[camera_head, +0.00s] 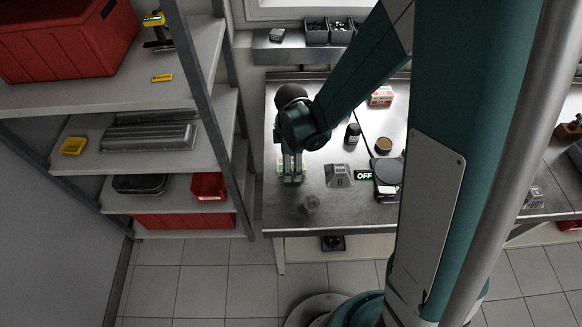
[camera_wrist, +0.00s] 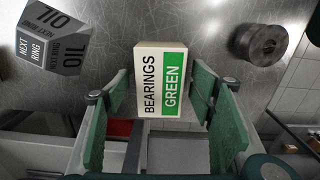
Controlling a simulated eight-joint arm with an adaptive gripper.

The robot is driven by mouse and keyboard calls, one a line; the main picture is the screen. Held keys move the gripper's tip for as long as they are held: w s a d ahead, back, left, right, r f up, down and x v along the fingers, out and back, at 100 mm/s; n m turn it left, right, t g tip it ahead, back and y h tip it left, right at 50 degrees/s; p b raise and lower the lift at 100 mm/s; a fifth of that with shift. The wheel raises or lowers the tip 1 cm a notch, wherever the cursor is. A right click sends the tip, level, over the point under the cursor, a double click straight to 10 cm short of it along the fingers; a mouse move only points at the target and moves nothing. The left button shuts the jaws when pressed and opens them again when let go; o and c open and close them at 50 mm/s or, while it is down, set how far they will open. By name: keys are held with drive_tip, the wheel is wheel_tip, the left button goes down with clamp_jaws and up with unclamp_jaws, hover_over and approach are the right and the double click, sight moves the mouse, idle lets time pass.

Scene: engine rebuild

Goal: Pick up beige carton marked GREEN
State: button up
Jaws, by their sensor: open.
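The beige carton (camera_wrist: 148,82) is marked BEARINGS in black and GREEN on a green band. In the wrist view it stands on the metal bench between the tips of my gripper (camera_wrist: 160,92). The two green-padded fingers are spread apart, one on each side of the carton, and I see no firm contact. In the head view my gripper (camera_head: 291,167) points down at the left part of the bench and hides most of the carton.
A grey block with lettering (camera_wrist: 52,45) stands left of the carton in the wrist view. A dark metal spool (camera_wrist: 260,44) stands to the right. In the head view an OFF sign (camera_head: 363,175), a dark bottle (camera_head: 352,136) and a red-white box (camera_head: 381,96) are farther right.

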idle(0.3)
drive_tip(key=c, duration=1.1)
drive_tip(key=shift+r, duration=0.2)
drive_tip(key=shift+r, duration=4.8)
